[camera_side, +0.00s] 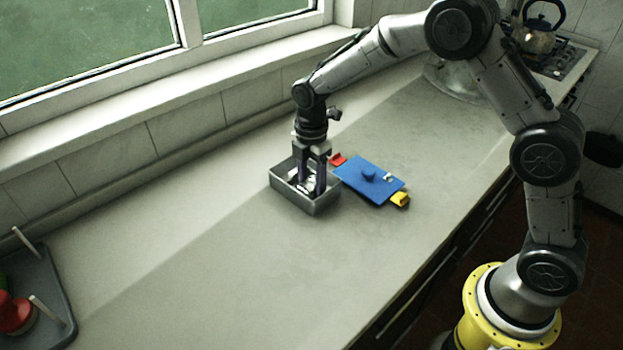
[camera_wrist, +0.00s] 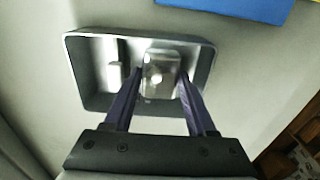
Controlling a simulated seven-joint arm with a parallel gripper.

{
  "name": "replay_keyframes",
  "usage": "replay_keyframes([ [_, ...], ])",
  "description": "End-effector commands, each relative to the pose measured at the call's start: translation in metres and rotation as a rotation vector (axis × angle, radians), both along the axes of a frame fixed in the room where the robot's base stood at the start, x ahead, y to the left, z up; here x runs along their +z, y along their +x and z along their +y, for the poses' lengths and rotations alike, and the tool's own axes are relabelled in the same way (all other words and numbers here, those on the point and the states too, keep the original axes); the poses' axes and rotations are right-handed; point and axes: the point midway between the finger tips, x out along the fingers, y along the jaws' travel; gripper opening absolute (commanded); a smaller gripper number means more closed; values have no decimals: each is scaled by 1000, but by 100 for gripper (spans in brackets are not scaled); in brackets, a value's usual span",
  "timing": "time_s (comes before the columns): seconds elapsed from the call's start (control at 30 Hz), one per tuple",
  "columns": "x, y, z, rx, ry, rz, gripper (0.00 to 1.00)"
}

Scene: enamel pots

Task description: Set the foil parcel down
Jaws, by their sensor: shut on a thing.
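The foil parcel (camera_wrist: 160,76) is a shiny silver block between the two purple fingers of my gripper (camera_wrist: 160,72). My gripper points down into an open grey rectangular box (camera_wrist: 88,98) and is shut on the parcel. In the side view, my gripper (camera_side: 311,187) is inside the rim of the same box (camera_side: 290,196), with part of the foil parcel (camera_side: 309,184) showing between the fingers. The parcel is within the box walls; I cannot tell whether it touches the floor. A small pale block (camera_wrist: 115,71) is left of it in the box.
A blue flat lid (camera_side: 352,176) with a knob and red and yellow end pieces lies right of the box. A dark tray (camera_side: 62,300) with a red item stands at the lower left. A kettle (camera_side: 535,38) is at the far right. The counter left of the box is clear.

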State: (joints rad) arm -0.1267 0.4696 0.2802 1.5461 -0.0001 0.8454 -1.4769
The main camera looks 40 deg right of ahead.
Motion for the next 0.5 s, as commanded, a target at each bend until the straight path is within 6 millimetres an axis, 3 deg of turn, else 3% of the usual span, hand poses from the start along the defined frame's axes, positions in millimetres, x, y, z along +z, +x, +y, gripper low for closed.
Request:
replay_keyframes([
  [0.13,-3,0,0,0,0,0,0],
  [0.17,-3,0,0,0,0,0,58],
  [0.2,-3,0,0,0,0,0,66],
  [0.23,-3,0,0,0,0,0,69],
  [0.5,-3,0,0,0,0,0,69],
])
